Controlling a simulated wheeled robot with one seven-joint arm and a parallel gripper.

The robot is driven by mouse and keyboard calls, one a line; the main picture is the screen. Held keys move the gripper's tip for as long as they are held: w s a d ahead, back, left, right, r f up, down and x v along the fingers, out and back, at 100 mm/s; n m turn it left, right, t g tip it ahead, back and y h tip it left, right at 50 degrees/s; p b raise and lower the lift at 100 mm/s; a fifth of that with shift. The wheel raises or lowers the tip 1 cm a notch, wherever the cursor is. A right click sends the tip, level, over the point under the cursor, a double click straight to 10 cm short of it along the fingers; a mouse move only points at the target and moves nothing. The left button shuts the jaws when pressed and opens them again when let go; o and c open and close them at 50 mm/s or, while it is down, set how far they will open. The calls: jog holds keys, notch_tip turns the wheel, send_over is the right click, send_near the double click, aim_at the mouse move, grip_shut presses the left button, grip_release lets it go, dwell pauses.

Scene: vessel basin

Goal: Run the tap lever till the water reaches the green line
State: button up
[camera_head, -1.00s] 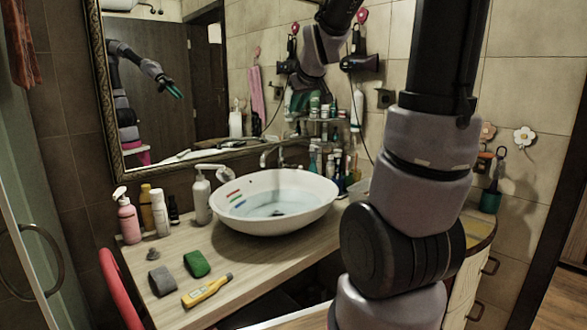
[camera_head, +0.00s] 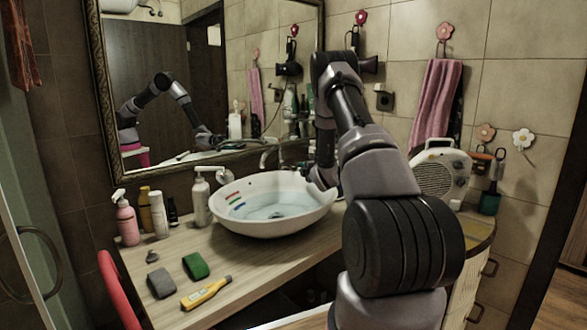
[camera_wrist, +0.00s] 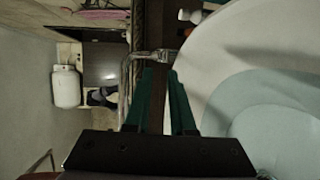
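The white basin (camera_head: 310,218) holds a shallow pool of clear water (camera_head: 272,212). Red, green and blue marks sit on its left inner wall; the green line (camera_head: 235,201) is the middle one, and the water surface lies below it, close to the blue mark. The metal tap (camera_head: 269,153) stands behind the basin; its spout and lever are small and partly covered by my arm. In the wrist view my gripper (camera_wrist: 160,72) has two teal fingers apart with nothing between them, and the tap (camera_wrist: 143,58) lies just beyond the tips. I cannot tell whether they touch the lever.
A white pump bottle (camera_head: 201,202) stands left of the basin. A heater (camera_head: 440,175) stands at right.

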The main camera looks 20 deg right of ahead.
aim_at(294, 166)
jog(key=shift+n, duration=0.3)
jog(key=w, duration=0.3)
jog(key=w+f, duration=0.1)
jog(key=w, duration=0.3)
jog(key=w+f, duration=0.1)
jog(key=w, duration=0.2)
jog(key=shift+w+d+f, duration=0.2)
jog(key=shift+w+d, duration=0.05)
jog(key=shift+w, duration=0.1)
grip_shut()
dwell(0.8)
